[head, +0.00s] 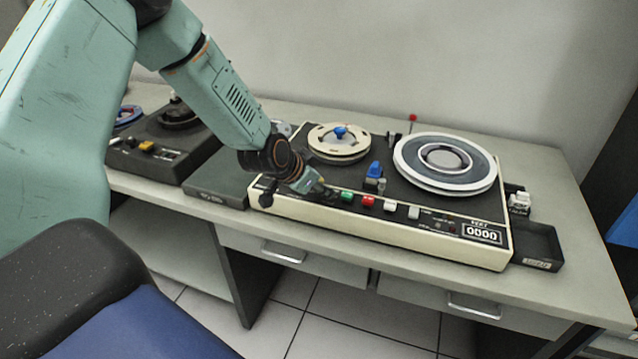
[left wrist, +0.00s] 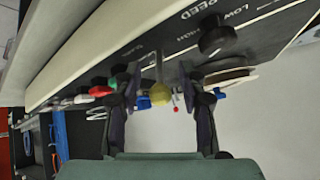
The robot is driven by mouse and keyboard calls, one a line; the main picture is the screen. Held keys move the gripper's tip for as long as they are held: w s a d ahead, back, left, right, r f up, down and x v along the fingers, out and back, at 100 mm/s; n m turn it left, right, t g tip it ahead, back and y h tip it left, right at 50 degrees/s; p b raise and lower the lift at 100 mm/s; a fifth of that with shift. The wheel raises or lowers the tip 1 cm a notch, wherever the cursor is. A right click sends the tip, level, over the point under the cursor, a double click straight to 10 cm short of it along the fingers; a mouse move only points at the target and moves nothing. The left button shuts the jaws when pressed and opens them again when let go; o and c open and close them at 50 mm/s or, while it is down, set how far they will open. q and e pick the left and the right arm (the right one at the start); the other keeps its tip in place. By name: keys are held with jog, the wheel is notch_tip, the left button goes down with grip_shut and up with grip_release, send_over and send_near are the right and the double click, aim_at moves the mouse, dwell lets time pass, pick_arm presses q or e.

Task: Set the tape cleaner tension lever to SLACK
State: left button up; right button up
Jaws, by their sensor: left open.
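The tape cleaner (head: 400,230) is a cream, black-topped deck on the desk, with two reels on top. In the left wrist view, a thin metal lever with a yellow ball knob (left wrist: 160,95) stands up from its front panel. My left gripper (head: 322,190) is over the front left of the deck. In the left wrist view my left gripper (left wrist: 160,84) is open, one finger on each side of the yellow knob. I cannot tell whether either finger touches it. Small lettering beside the lever is too blurred to read surely. My right gripper is not in view.
A black SPEED knob (left wrist: 217,38) with LOW and HIGH marks sits beside the lever. Green (head: 347,196), red (head: 368,202) and white buttons line the deck's front edge. A black tray (head: 538,245) lies at the right; another dark machine (head: 160,150) stands left.

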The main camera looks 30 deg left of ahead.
pick_arm(q)
jog(key=shift+r, duration=0.1)
jog(key=v, duration=0.7)
jog(key=shift+s, duration=0.15)
dwell(0.4)
jog(key=shift+a+r, duration=0.1)
dwell(0.5)
